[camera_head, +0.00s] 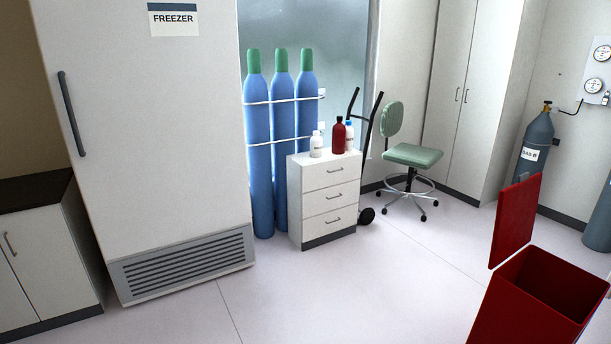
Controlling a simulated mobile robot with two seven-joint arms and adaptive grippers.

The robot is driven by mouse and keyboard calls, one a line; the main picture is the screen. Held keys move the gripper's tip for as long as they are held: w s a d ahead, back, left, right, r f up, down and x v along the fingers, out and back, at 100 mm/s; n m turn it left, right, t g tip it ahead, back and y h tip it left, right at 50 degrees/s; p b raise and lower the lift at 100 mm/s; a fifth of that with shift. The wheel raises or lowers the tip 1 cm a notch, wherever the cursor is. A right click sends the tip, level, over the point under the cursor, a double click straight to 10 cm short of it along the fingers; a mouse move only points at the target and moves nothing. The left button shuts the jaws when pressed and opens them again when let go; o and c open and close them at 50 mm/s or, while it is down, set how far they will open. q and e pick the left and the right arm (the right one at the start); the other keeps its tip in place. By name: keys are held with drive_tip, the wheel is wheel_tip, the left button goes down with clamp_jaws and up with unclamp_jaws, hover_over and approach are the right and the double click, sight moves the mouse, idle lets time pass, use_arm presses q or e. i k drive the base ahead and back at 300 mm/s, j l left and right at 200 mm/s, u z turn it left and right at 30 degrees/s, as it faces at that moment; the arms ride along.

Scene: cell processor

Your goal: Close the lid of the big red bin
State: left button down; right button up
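The big red bin (522,322) stands on the floor at the lower right, cut off by the bottom edge of the head view. Its top is open and I see into its dark red inside. Its red lid (516,221) stands up, tilted, along the left back side of the opening. Neither of my grippers shows in the head view.
A large freezer (150,130) stands at the left. A white drawer unit (328,205) with bottles on top, several blue gas cylinders (258,150) and a green chair (411,155) stand at the back. The floor (380,280) left of the bin is clear.

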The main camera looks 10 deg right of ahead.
sight(517, 205)
drive_tip(key=i+l+z, duration=0.1)
drive_tip(key=i+z, duration=0.55)
drive_tip(key=z, duration=0.15)
drive_tip(key=i+z, duration=1.05)
drive_tip(key=z, duration=0.15)
drive_tip(key=i+j+z, duration=0.15)
drive_tip(key=z, duration=0.25)
drive_tip(key=i+j, duration=0.05)
drive_tip(key=i, duration=0.05)
